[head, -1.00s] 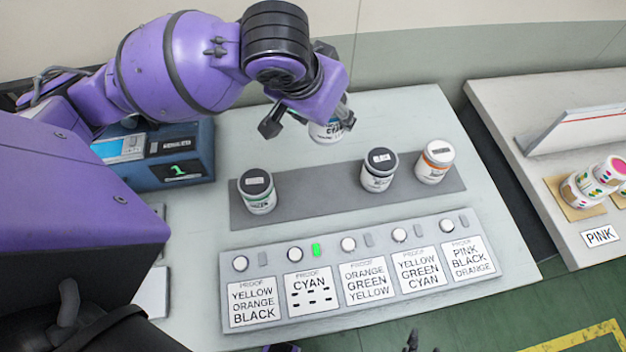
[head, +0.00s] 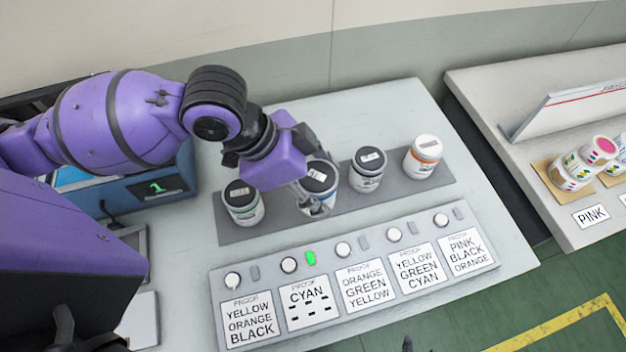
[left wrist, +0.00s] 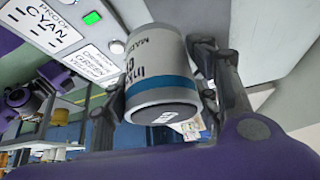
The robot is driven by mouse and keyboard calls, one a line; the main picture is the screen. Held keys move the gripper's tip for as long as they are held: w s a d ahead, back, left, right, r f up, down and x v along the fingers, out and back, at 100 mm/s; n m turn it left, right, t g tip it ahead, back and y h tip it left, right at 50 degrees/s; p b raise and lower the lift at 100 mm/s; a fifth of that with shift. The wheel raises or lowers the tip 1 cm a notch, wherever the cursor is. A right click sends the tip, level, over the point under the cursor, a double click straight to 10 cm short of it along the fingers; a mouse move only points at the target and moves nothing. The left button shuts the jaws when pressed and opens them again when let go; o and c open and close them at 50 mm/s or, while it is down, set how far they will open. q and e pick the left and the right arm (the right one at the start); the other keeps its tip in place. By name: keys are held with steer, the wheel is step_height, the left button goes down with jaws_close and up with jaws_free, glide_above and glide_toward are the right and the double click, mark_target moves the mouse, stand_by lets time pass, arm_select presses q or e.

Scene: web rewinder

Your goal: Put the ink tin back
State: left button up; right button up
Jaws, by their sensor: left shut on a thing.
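The ink tin (head: 326,196) is white with a blue band and a dark lid. My left gripper (head: 308,198) is shut on it, with one finger on either side in the left wrist view (left wrist: 165,90). The tin is over the grey strip (head: 285,218), in the gap between the green-banded tin (head: 243,207) and the black-lidded tin (head: 367,172). I cannot tell whether its base touches the strip. An orange-banded tin (head: 422,158) stands at the strip's right end. Only a dark tip of my right gripper (head: 407,343) shows at the bottom edge.
A panel (head: 350,262) of proof cards and buttons lies in front of the strip, with a green lamp lit above the CYAN card (head: 309,303). A blue device (head: 165,178) stands at left. A second bench (head: 500,90) at right holds patterned rolls (head: 585,165).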

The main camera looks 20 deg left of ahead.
arm_select(q)
steer(key=w+a+f, duration=0.2)
steer(key=w+f, duration=0.2)
steer(key=shift+w+a+f, duration=0.2)
steer(key=shift+a+f, duration=0.2)
steer(key=f, duration=0.3)
steer(key=shift+w+a+f+b, duration=0.2)
steer(key=shift+f+b, duration=0.1)
steer(key=shift+b, duration=0.1)
arm_select(e)
steer(key=shift+a+f, duration=0.2)
steer(key=shift+w, duration=0.2)
arm_select(q)
steer(key=o, duration=1.3)
steer(key=shift+f, duration=0.1)
steer(key=o, duration=0.4)
arm_select(e)
steer(key=shift+w+r, duration=0.15)
steer(key=shift+w, duration=0.25)
steer(key=shift+s, duration=0.1)
